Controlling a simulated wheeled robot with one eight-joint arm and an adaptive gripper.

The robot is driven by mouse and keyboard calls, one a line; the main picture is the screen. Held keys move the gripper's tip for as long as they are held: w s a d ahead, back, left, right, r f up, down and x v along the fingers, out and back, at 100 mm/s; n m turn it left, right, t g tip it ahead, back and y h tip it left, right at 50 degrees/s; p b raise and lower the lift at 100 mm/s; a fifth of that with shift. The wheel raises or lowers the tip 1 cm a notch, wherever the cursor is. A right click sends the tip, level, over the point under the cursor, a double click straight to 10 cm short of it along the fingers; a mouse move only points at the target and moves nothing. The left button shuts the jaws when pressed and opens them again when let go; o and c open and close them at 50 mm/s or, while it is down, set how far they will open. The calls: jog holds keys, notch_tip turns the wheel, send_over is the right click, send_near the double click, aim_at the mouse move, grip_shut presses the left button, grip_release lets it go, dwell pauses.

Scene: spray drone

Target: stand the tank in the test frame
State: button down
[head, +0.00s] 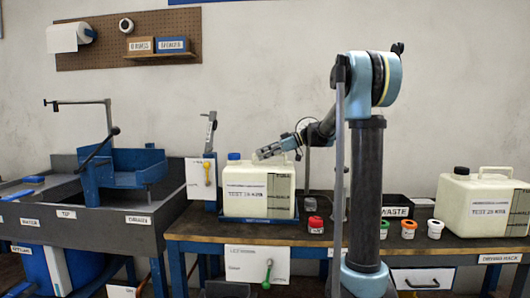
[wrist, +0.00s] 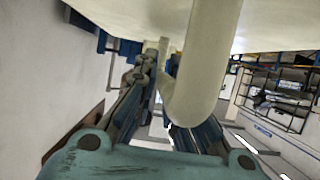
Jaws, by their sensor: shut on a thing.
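A cream tank (head: 245,203) with a blue cap stands upright on the left part of the bench. It is over a low blue base (head: 262,220), which looks like part of the test frame; I cannot tell whether it is fully seated. My gripper (head: 266,152) is at the top of this tank, by its handle. In the wrist view the pale curved handle (wrist: 205,65) passes between my fingers (wrist: 168,105), and the tank's body (wrist: 130,15) fills the top edge. My gripper is shut on the handle. The fingertips are partly hidden by it.
A second cream tank (head: 470,212) with a black cap stands at the right, above the drying rack label. Red (head: 316,225), green, orange and white-and-dark small jars stand along the bench near a black waste bin (head: 397,207). A sink unit (head: 90,210) is at the left.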

jog(key=c, duration=1.7)
grip_release()
jog(key=shift+o, duration=0.2)
jog(key=v, duration=1.2)
jog(key=shift+d, duration=0.1)
jog(key=shift+s, duration=0.1)
